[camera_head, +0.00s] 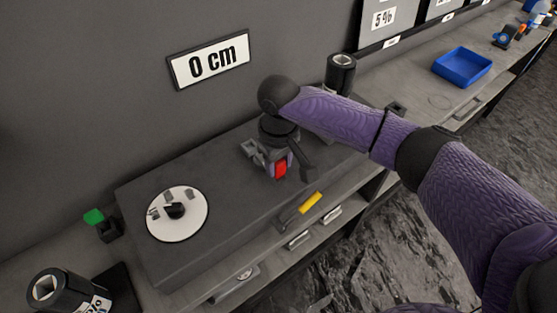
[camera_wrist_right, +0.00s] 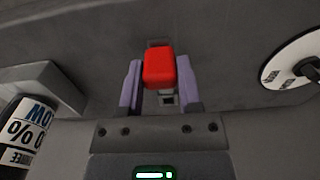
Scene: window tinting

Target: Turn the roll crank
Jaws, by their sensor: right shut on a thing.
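The red crank handle (camera_wrist_right: 160,68) is a small rounded block between the two fingers of my right gripper (camera_wrist_right: 160,88) in the right wrist view. The fingers are shut on it from both sides. The rest of the crank is mostly hidden behind my wrist and fingers. My left gripper is not in view.
A white dial (camera_head: 190,228) with a black knob lies on the dark box (camera_head: 225,225). A "0 cm" sign (camera_head: 208,60) hangs on the wall. Black rolls (camera_head: 340,72) stand at the box's ends. A yellow-handled tool (camera_head: 310,202) lies at the front. A blue tray (camera_head: 462,66) is farther right.

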